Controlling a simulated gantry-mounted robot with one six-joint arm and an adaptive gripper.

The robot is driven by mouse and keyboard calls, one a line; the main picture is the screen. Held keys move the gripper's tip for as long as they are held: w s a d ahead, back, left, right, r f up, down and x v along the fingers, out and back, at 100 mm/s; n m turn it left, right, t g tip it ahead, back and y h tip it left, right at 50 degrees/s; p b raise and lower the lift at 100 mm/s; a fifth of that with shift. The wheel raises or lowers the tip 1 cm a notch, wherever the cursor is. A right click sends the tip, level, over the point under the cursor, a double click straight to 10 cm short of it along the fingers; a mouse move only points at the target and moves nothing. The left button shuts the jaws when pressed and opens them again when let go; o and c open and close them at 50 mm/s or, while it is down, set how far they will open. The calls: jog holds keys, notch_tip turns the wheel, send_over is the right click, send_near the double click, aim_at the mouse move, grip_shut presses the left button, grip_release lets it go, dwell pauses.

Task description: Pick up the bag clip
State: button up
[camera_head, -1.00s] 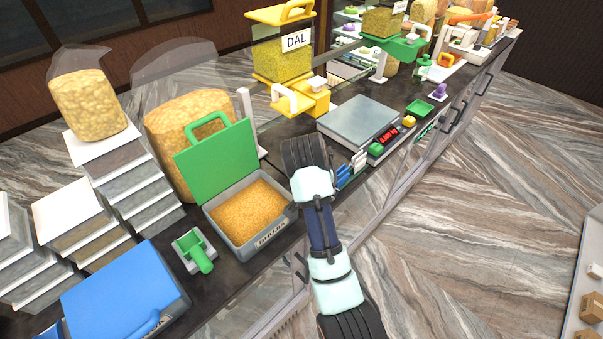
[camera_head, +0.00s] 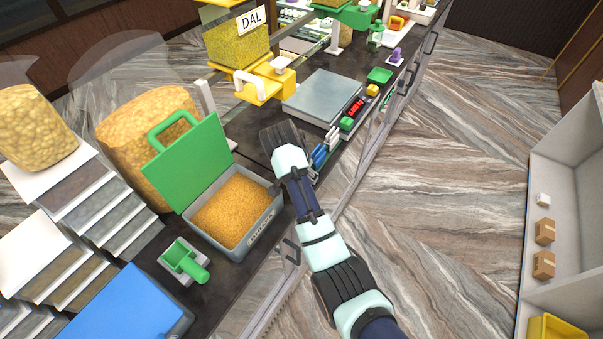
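I cannot single out the bag clip for sure. Several small blue and white pieces (camera_head: 319,156) stand in a group at the counter's front edge, just right of my arm's far end; they are too small to tell whether they are clips. A small purple item (camera_head: 395,57) stands farther along the counter. My arm reaches in from the bottom right, and its dark far end is over the counter between the orange-filled box and the scale.
A green-lidded box (camera_head: 268,222) of orange grains stands open left of my arm, with a green scoop (camera_head: 190,266) nearby. A grey scale (camera_head: 322,96) and a yellow DAL dispenser (camera_head: 240,45) stand beyond. The floor at right is clear up to a shelf (camera_head: 560,170).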

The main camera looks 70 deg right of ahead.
jog(key=shift+f, duration=0.2)
jog(key=c, duration=1)
